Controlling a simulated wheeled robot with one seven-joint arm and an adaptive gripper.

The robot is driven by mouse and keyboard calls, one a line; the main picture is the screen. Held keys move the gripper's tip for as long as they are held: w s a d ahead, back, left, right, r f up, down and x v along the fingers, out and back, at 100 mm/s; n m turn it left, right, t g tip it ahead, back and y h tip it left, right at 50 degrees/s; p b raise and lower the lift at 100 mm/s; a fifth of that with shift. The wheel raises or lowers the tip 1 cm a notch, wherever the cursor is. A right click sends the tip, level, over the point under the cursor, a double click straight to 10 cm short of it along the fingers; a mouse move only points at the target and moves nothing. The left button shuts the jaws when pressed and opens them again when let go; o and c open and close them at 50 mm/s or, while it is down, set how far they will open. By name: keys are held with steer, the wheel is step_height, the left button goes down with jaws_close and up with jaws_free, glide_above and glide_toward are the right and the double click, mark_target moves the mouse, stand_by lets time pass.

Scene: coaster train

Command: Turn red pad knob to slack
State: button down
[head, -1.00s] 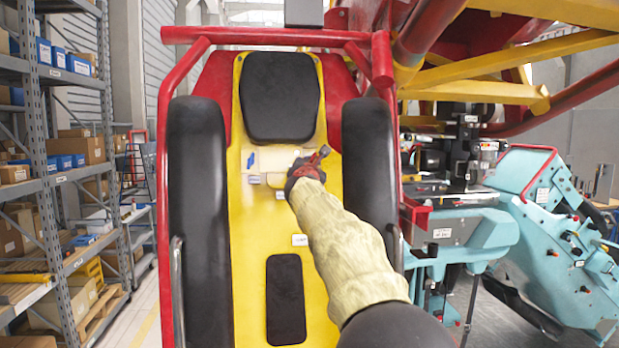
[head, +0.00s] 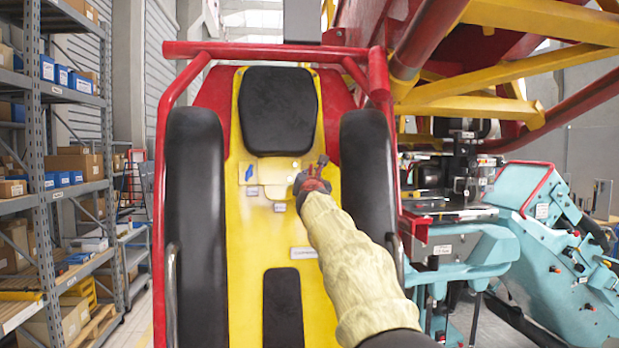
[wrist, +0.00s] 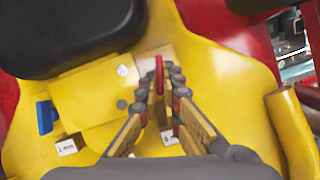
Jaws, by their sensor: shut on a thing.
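The red pad knob (wrist: 159,72) shows as a narrow red strip between my fingertips in the wrist view. It stands at the right side of a yellow block on the seat panel. My gripper (wrist: 162,80) has its fingers on both sides of the knob and is shut on it. In the head view my gripper (head: 319,166) is just below and right of the black head pad (head: 278,110). There the knob is hidden or too small to tell apart. No slack mark can be read.
A blue part (wrist: 47,117) and small white labels (wrist: 66,147) sit on the yellow panel (head: 240,270). Black side pads (head: 194,200) and a red frame (head: 164,240) flank it. Shelves (head: 45,160) stand at left, teal machinery (head: 545,240) at right.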

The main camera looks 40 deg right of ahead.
steer(key=c, duration=2)
jaws_free()
steer(key=shift+s+a, duration=0.1)
steer(key=shift+v, duration=5.85)
steer(key=shift+a, duration=0.1)
